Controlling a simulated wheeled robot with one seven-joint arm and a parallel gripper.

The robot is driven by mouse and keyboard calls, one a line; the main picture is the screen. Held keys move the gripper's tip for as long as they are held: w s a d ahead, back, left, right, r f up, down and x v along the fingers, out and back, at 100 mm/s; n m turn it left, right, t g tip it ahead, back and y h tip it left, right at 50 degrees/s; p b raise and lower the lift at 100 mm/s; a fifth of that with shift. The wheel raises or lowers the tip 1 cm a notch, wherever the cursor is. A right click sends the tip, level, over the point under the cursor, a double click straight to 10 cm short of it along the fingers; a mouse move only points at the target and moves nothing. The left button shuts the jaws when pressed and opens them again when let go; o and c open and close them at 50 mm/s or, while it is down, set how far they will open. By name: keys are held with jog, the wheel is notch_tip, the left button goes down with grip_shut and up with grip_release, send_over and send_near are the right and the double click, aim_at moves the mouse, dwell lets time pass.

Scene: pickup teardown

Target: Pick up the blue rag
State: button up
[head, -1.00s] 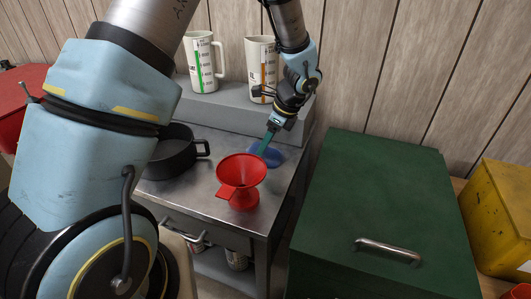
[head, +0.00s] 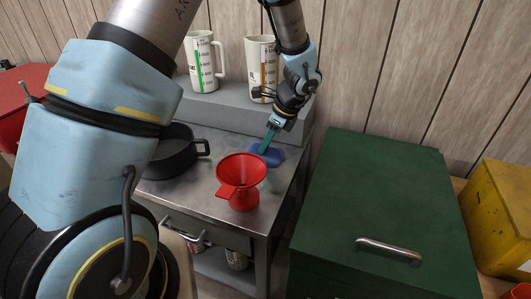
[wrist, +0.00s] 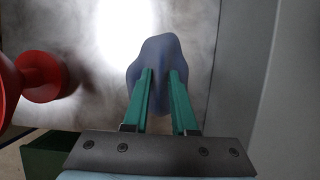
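The blue rag (head: 271,157) is at the right end of the metal worktop, just behind the red funnel. My gripper (head: 266,148) points down at it from above, its green fingertips at the rag. In the wrist view the rag (wrist: 155,52) spreads beyond the fingertips, and its bunched cloth fills the narrow gap between the two green fingers (wrist: 162,75). The gripper looks shut on the rag. Whether the rag's underside still touches the worktop is hard to tell.
The red funnel (head: 240,178) stands close in front of the rag, and also left in the wrist view (wrist: 45,76). A black pot (head: 170,155) is further left. Two measuring jugs (head: 203,62) stand on the grey ledge (head: 225,97) behind. A green box (head: 375,200) is to the right.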

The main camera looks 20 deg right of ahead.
grip_shut()
notch_tip(320, 180, up, 11)
jog(key=b, duration=0.2)
jog(key=shift+f, duration=0.2)
jog(key=shift+c, duration=0.4)
grip_release()
grip_shut()
